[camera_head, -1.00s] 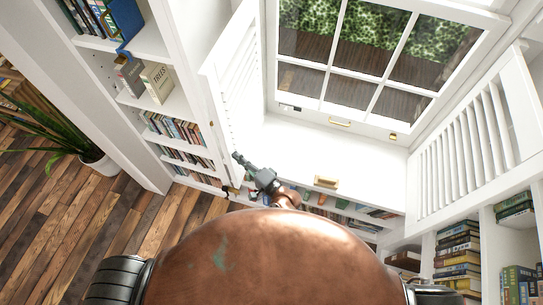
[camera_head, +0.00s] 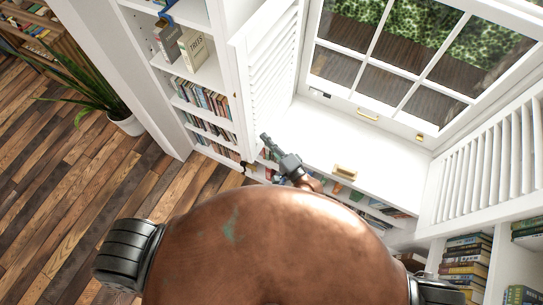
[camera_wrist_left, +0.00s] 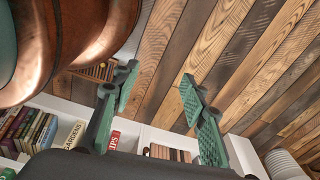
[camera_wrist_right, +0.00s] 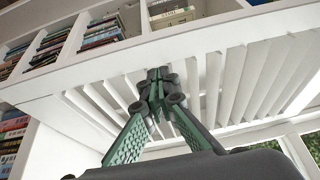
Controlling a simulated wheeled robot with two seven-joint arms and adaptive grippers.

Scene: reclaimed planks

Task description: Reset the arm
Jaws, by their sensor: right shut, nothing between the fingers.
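My right gripper (camera_head: 265,139) shows in the head view as a small grey tool at the end of a copper-coloured arm. It appears in front of the bookshelf, near the foot of the white shutter. In the right wrist view its green-padded fingers (camera_wrist_right: 155,83) meet at the tips, shut and empty, with white slats behind them. My left gripper (camera_wrist_left: 160,85) shows only in the left wrist view. Its green-padded fingers stand wide apart with nothing between them, against wooden planks. My copper-coloured body covers the bottom middle of the head view.
A window (camera_head: 420,60) with a white sill (camera_head: 330,135) is ahead, between a left louvred shutter (camera_head: 265,70) and a right one (camera_head: 480,180). Bookshelves stand left and right. A potted plant (camera_head: 127,124) stands at left. The plank floor (camera_head: 70,200) at left is clear.

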